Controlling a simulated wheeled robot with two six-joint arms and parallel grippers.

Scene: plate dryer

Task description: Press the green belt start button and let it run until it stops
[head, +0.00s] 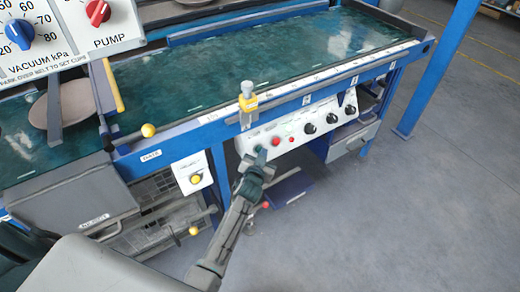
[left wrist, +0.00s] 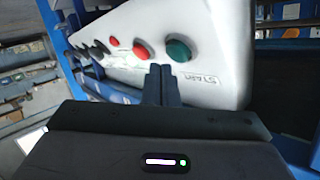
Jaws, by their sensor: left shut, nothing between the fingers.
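The green start button (left wrist: 179,50) shows whole in the left wrist view, on a white control panel (left wrist: 215,75). A red button (left wrist: 142,48) sits beside it; it also shows in the head view (head: 276,141). My left gripper (head: 261,155) is at the left end of the panel in the head view and covers most of the green button there. In the left wrist view its shut, empty fingers (left wrist: 162,72) point at the panel, just below the gap between the red and green buttons. I cannot tell whether they touch the panel. My right gripper is not in view.
The green belt (head: 250,75) runs above the panel on a blue frame (head: 160,150). Black knobs (head: 310,128) line the panel's right. A small yellow-button box (head: 193,172) hangs at left.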

